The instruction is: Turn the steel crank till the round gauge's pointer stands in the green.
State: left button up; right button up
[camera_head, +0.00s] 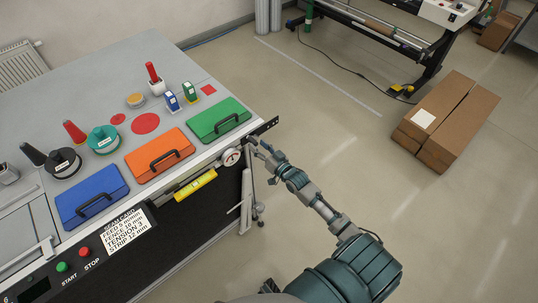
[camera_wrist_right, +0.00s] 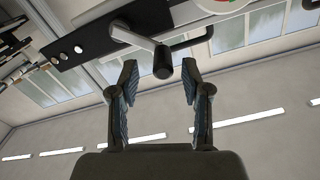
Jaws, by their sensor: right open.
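The round gauge (camera_head: 231,157) sits on the table's front edge near its right corner. Its pointer is too small to read. In the right wrist view only the gauge's lower rim (camera_wrist_right: 222,4) shows, with red and green on its face. The steel crank (camera_wrist_right: 136,38) has a dark knob (camera_wrist_right: 162,62) on its end. My right gripper (camera_head: 256,147) is at the table corner, right of the gauge. In the wrist view its open fingers (camera_wrist_right: 160,85) stand either side below the knob, empty and apart from it. My left gripper is out of view.
Blue (camera_head: 92,197), orange (camera_head: 160,155) and green (camera_head: 218,119) cases lie along the table's front. A yellow level (camera_head: 196,185) is at the front edge, left of the gauge. Cardboard boxes (camera_head: 446,120) stand on the floor at right; the floor between is clear.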

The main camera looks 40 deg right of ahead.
jog(key=s, duration=0.9)
jog(key=shift+s+d, duration=0.3)
jog(key=shift+d, duration=0.15)
jog(key=s+f+g+h, duration=0.1)
jog(key=s+f+g, duration=0.25)
jog(key=f, duration=0.75)
jog(key=s+f+g, duration=0.2)
jog(key=s+f, duration=0.2)
jog(key=f, duration=0.7)
jog(key=s+f+g+h, duration=0.1)
jog(key=s+f+g, duration=0.15)
jog(key=f, duration=0.85)
jog(key=s+a+f+n+g, duration=0.1)
jog(key=s+a+f+g, duration=0.2)
jog(key=s+f, duration=0.4)
jog(key=s+a+f+n+g, duration=0.2)
jog(key=s+a+f, duration=0.4)
jog(key=s, duration=0.9)
jog(key=s+a+f+n+g, duration=0.2)
jog(key=s+a+f+g, duration=0.2)
jog(key=s+f, duration=0.4)
jog(key=s+a, duration=0.1)
jog(key=s, duration=0.2)
jog(key=shift+y, duration=0.4)
jog(key=shift+w, duration=0.2)
